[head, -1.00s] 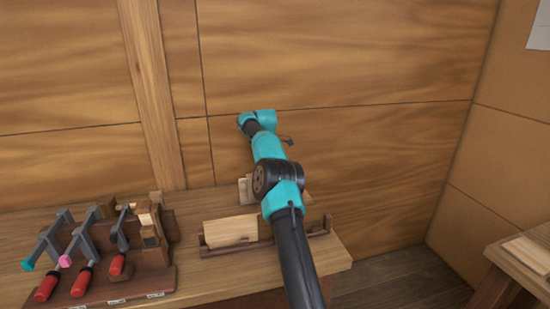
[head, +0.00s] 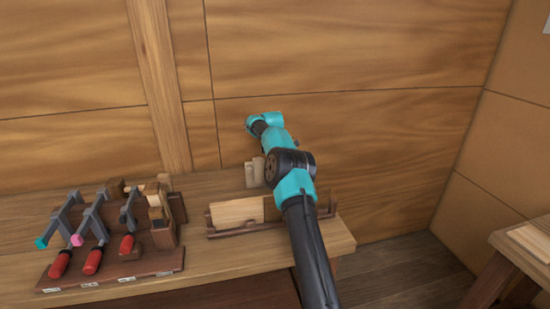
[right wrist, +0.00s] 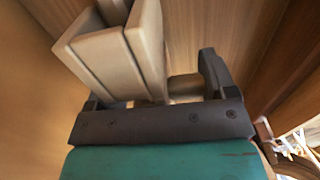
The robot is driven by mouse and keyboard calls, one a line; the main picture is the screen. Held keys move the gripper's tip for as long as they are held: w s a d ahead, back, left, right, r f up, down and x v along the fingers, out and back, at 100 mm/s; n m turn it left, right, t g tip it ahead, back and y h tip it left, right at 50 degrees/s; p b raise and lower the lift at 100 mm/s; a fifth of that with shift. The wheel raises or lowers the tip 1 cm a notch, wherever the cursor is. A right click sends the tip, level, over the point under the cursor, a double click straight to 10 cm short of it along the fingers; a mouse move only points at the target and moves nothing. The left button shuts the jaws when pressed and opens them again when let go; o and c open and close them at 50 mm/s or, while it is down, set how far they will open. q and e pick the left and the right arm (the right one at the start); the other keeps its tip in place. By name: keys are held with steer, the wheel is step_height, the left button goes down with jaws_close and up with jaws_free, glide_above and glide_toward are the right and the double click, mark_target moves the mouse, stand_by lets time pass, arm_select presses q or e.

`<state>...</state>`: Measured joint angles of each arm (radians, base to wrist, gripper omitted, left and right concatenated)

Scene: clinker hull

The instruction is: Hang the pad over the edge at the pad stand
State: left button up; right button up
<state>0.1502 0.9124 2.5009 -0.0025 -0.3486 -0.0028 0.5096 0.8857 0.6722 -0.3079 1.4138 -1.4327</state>
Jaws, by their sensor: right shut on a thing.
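The pad (right wrist: 112,52), a pale beige piece with a long slot and thick walls, sits between the fingers of my right gripper (right wrist: 155,82) in the right wrist view. My right gripper is shut on it. In the head view a small beige slotted piece (head: 255,172), apparently this pad, shows by the back wall below my right wrist; my arm hides the fingers. A low dark wooden rack (head: 228,233) with an upright pale board (head: 236,212) in it, possibly the pad stand, stands on the bench in front. My arm covers part of it. My left gripper is not in view.
Several clamps with red handles (head: 92,262) stand in a dark wooden holder (head: 120,278) on the left of the bench (head: 215,262). A wooden block plane-like piece (head: 162,222) is at its right end. The panelled wall (head: 350,60) rises close behind.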

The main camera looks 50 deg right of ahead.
steer(key=shift+f, duration=1)
steer(key=shift+f, duration=0.2)
steer(key=o, duration=0.9)
steer(key=shift+c, duration=0.2)
